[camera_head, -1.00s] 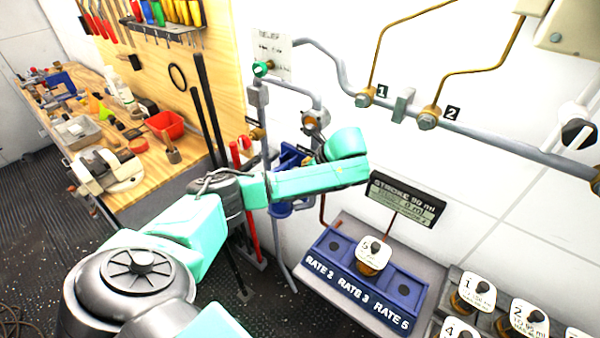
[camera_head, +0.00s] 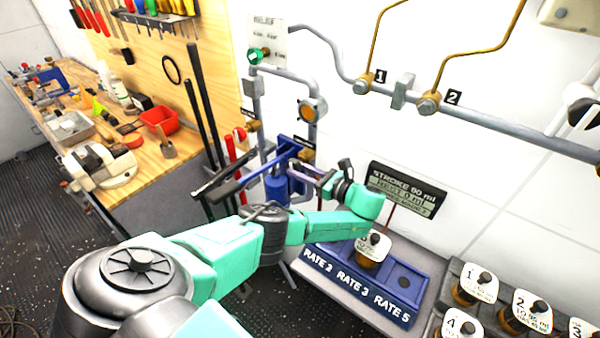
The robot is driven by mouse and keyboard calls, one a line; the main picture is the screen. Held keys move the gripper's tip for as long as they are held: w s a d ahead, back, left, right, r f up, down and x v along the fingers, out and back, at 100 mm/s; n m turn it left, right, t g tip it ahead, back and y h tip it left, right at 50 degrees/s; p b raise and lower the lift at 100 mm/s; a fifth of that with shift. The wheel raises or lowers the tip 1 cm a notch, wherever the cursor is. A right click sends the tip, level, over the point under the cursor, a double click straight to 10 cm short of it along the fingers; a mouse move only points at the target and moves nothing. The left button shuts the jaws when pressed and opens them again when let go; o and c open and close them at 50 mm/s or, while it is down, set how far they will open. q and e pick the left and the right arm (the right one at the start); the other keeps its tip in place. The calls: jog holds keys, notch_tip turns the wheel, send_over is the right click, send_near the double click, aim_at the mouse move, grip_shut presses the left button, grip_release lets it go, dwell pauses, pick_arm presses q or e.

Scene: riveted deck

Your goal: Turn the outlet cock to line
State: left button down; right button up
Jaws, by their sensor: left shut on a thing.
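The blue hand pump (camera_head: 277,188) stands on the pipe stand left of the rate board, its long blue lever (camera_head: 240,181) pointing down to the left. A brass cock (camera_head: 306,154) sits on the right pipe just above my left gripper; it looks like the outlet cock. My left gripper (camera_head: 303,172) reaches in from the right, below this cock. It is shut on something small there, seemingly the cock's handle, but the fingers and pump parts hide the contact. I cannot read the handle's angle. My right gripper is not in view.
A round gauge (camera_head: 313,109) and a green-knobbed relief valve (camera_head: 259,56) sit above. Another brass cock with a red and white knob (camera_head: 241,133) is on the left pipe. The display (camera_head: 407,190) and rate board (camera_head: 360,285) stand close below and right of my wrist.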

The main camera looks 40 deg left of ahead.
aim_at(300, 167)
pick_arm(q)
jog(key=shift+y, duration=0.5)
jog(key=c, duration=0.6)
grip_release()
jog(key=shift+f, duration=0.1)
notch_tip(300, 167, up, 3)
jog(key=shift+r+p, duration=0.1)
jog(key=shift+p, duration=0.9)
jog(key=shift+r, duration=0.35)
notch_tip(300, 167, up, 16)
jog(key=b, duration=0.1)
